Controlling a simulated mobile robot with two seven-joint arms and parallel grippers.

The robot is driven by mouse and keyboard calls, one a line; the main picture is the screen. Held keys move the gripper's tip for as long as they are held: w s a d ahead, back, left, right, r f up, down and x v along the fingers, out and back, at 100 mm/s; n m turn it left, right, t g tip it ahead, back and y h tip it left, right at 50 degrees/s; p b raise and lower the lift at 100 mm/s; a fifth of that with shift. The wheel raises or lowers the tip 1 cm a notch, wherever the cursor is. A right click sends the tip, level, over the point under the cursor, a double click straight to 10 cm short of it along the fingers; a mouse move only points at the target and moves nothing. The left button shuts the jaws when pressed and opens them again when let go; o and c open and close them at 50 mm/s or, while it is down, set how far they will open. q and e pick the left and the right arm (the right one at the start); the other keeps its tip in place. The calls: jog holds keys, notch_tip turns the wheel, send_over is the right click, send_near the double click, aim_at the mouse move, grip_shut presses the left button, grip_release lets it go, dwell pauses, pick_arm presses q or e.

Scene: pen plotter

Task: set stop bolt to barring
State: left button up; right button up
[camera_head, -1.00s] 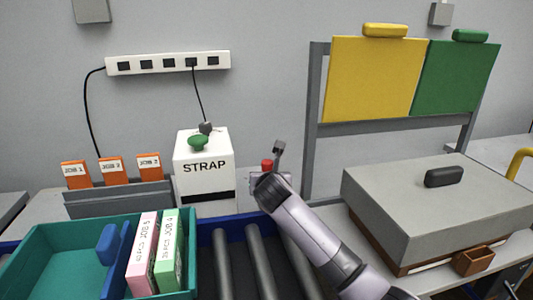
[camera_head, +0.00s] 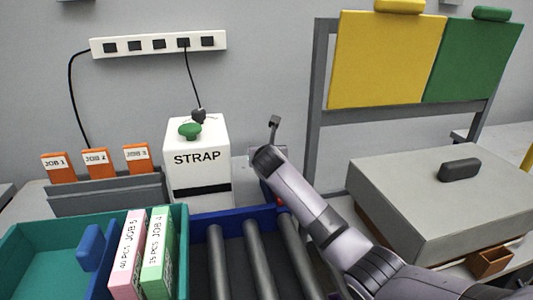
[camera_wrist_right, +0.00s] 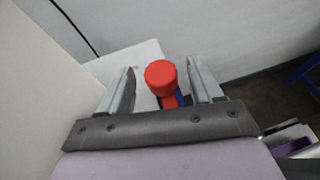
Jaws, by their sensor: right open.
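A red round knob (camera_wrist_right: 161,76) on a red stem, which I take to be the stop bolt's handle, shows in the right wrist view above a small blue part. My right gripper (camera_wrist_right: 160,82) is open, with one finger on each side of the knob; whether either finger touches it I cannot tell. In the head view my right gripper (camera_head: 267,158) is at the right of the white STRAP box and hides most of what is behind it. A small red patch (camera_head: 282,202) shows beside my arm there. My left gripper is not in view.
The white STRAP box (camera_head: 197,178) with a green button (camera_head: 189,131) stands left of my right gripper. A roller conveyor (camera_head: 252,262) and a teal tray (camera_head: 40,235) with job boxes are in front. A grey lidded box (camera_head: 440,195) stands at right.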

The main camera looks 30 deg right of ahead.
jog(key=shift+x, duration=1)
grip_shut()
